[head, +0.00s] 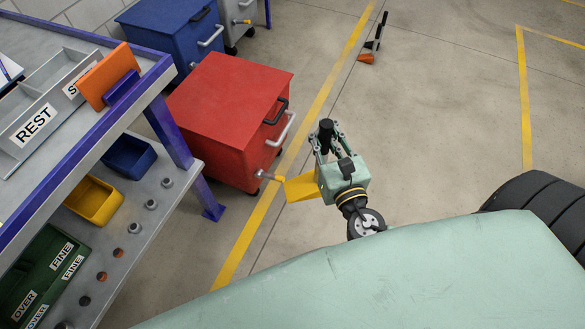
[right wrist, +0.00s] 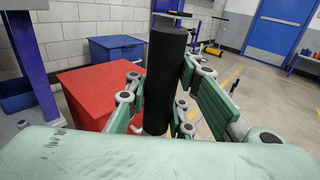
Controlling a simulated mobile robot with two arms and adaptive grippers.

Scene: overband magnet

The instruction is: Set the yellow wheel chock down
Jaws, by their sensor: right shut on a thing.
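The yellow wheel chock (head: 301,187) shows in the head view as a wedge beside and partly under my right gripper (head: 326,145). The gripper's body hides much of it. The gripper's fingers are shut around an upright black cylinder, which looks like the chock's handle. The right wrist view shows this black cylinder (right wrist: 163,80) upright between the green fingers of the gripper (right wrist: 165,95); no yellow shows there. Whether the chock touches the floor cannot be told. My left gripper is not in view.
A red cabinet (head: 225,115) stands close left of the gripper, its handles facing it. A blue cabinet (head: 172,38) stands behind. A workbench (head: 152,205) with bins fills the left. A black tire (head: 540,205) is at right. An orange item (head: 367,58) lies farther off; the floor between is clear.

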